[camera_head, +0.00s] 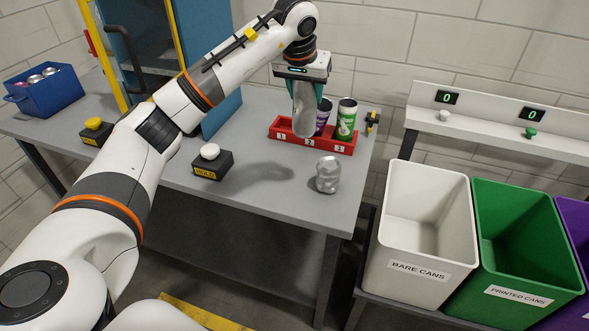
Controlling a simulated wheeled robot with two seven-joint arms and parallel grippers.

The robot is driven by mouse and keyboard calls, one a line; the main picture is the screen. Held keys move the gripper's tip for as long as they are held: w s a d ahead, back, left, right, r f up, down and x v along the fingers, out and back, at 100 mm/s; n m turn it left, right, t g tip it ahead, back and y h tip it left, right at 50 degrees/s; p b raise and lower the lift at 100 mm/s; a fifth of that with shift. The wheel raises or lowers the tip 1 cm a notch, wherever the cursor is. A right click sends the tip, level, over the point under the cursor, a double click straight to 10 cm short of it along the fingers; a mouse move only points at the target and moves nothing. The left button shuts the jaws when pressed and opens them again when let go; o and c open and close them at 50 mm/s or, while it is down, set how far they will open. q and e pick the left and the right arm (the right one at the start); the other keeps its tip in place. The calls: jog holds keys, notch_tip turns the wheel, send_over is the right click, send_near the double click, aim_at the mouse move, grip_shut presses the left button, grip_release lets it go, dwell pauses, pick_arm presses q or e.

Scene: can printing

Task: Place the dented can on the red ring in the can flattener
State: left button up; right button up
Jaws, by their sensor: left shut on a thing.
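My left gripper (306,84) points down and is shut on a plain silver can (304,112). The held can hangs in front of the red rack, hiding part of it; I cannot tell the gap between them. Another silver can (328,175), crinkled and dented, stands on the grey table near its front right edge, apart from the gripper. A blue machine (150,45) with an upright handle and a yellow post stands at the back left; I cannot tell if it is the can flattener. No red ring shows. My right gripper is not in view.
The red rack (342,150), numbered 1 to 3, holds a purple can (322,117) and a green can (346,119). A HOLD button box (212,166) and a yellow button box (95,132) sit on the table. A blue crate (45,92) stands left; white (415,278) and green (510,302) bins stand right.

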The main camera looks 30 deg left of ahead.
pick_arm(q)
notch_tip(320, 180, down, 18)
jog(key=p, duration=0.3)
jog(key=shift+p, duration=0.35)
jog(key=o, duration=0.7)
jog(key=shift+c, duration=0.2)
jog(key=shift+r, duration=0.1)
